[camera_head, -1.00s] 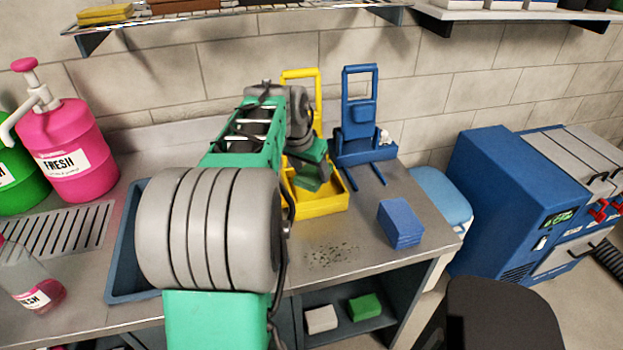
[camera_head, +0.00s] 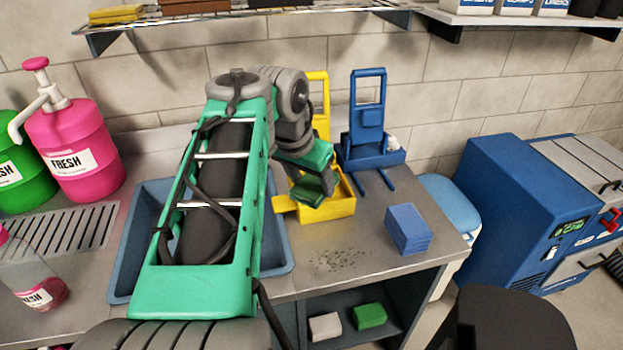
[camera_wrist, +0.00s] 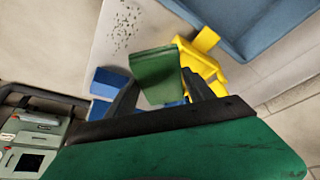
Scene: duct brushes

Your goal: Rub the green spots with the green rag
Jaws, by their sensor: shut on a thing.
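My gripper (camera_head: 318,178) is shut on a green rag (camera_head: 309,191), held above the front of the yellow caddy. In the wrist view the green rag (camera_wrist: 157,76) sits between the dark fingers of my gripper (camera_wrist: 160,96). A patch of dark specks (camera_head: 340,260) lies on the steel counter, in front of the caddy and left of the blue block; it also shows in the wrist view (camera_wrist: 126,25). The specks look dark, and I cannot make out green in them. The rag is apart from the specks.
The yellow caddy (camera_head: 328,208), a blue caddy (camera_head: 372,154) and a blue sponge stack (camera_head: 408,229) stand on the counter. A blue sink basin (camera_head: 281,257) is left of the specks. A white block (camera_head: 325,326) and a green block (camera_head: 369,316) lie on the shelf below.

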